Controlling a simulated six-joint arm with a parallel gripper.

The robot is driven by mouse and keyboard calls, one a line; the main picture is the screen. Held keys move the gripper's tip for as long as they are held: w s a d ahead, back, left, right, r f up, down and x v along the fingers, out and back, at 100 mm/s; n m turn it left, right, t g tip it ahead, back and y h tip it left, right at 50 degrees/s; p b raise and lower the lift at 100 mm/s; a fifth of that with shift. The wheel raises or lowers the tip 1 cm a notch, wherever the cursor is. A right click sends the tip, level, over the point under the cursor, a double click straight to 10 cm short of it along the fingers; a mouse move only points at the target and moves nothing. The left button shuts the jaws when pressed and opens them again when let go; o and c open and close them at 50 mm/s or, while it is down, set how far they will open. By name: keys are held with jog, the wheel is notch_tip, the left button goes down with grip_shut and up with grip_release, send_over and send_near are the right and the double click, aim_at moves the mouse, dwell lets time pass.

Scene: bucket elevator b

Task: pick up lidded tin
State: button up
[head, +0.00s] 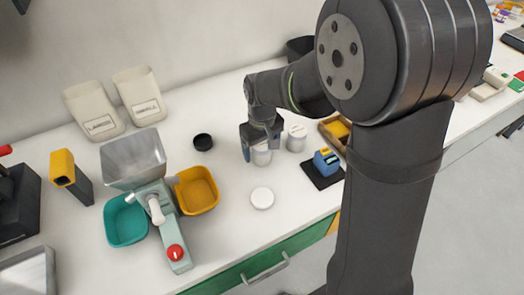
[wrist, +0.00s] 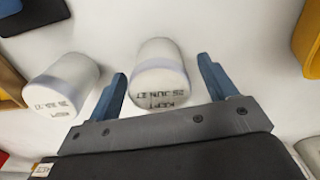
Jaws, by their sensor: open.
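Two white cylindrical tins stand on the counter. One tin (head: 262,157) is under my gripper (head: 262,143); in the wrist view this tin (wrist: 158,65) lies between the two blue fingers, with printed date text on its side. My gripper (wrist: 162,72) is open, with the tin not visibly clamped. The second tin (head: 296,139) stands just right of it in the head view; it shows on the left in the wrist view (wrist: 62,84), outside the fingers. I cannot tell clearly which tin has a lid. A flat white disc (head: 262,198) lies nearer the counter's front edge.
A blue device (head: 326,162) on a black pad and a wooden tray (head: 332,130) are to the right. A yellow bin (head: 197,190), a teal bin (head: 125,221) and a hopper machine (head: 135,158) are left. A small black cup (head: 203,142) stands nearby.

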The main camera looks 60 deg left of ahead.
jog(key=c, duration=1.1)
jog(key=shift+c, duration=0.2)
